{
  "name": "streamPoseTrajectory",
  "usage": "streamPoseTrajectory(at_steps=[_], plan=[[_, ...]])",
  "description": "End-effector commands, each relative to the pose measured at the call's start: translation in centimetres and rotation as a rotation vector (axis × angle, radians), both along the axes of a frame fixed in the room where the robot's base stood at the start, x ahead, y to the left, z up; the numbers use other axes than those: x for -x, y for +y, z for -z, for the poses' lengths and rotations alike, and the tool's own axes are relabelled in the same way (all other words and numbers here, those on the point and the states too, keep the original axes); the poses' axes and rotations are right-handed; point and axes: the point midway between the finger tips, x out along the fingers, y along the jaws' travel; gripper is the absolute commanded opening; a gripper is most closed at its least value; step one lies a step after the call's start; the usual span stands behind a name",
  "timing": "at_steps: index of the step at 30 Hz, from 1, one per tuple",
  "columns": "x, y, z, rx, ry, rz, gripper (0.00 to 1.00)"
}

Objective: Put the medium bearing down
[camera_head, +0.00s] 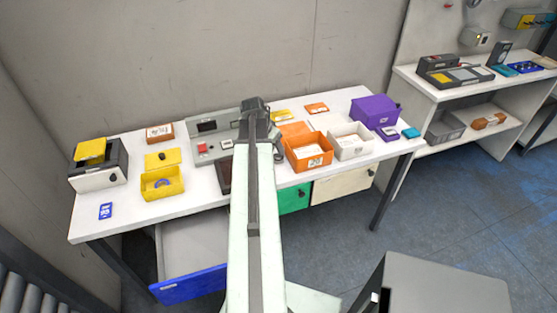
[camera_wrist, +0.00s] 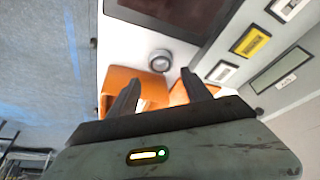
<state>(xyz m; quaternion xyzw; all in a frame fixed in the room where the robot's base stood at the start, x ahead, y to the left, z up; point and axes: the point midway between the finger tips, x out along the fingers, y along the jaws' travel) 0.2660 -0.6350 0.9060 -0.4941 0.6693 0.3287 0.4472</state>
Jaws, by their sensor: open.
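A round grey ring-like part, which looks like the medium bearing (camera_wrist: 160,60), rests on the white table in the wrist view. It lies between a dark panel and an orange box, just past the fingertips and roughly in line with the gap between them. My gripper (camera_wrist: 161,74) is open, with its two dark fingers apart and nothing seen between them. In the head view my arm reaches over the middle of the table and hides the bearing and the fingertips.
An orange box (camera_head: 309,165) stands right of my arm, beside a white box (camera_head: 351,148) and a purple box (camera_head: 374,111). A yellow box (camera_head: 162,192) holding a ring stands left. A grey device (camera_head: 203,127) is behind. A blue-fronted drawer (camera_head: 190,284) hangs open below.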

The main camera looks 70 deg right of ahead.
Motion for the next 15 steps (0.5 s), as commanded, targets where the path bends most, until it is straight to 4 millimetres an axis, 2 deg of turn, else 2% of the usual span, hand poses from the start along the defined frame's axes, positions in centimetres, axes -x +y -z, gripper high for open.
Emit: streamPoseTrajectory(at_steps=[6,11,15], plan=[[0.1,-0.8,2.6,-0.001,0.001,-0.003,0.57],[0.2,-0.9,2.6,-0.001,0.001,-0.004,0.57],[0.3,-1.4,4.3,-0.001,0.001,-0.004,0.57]])
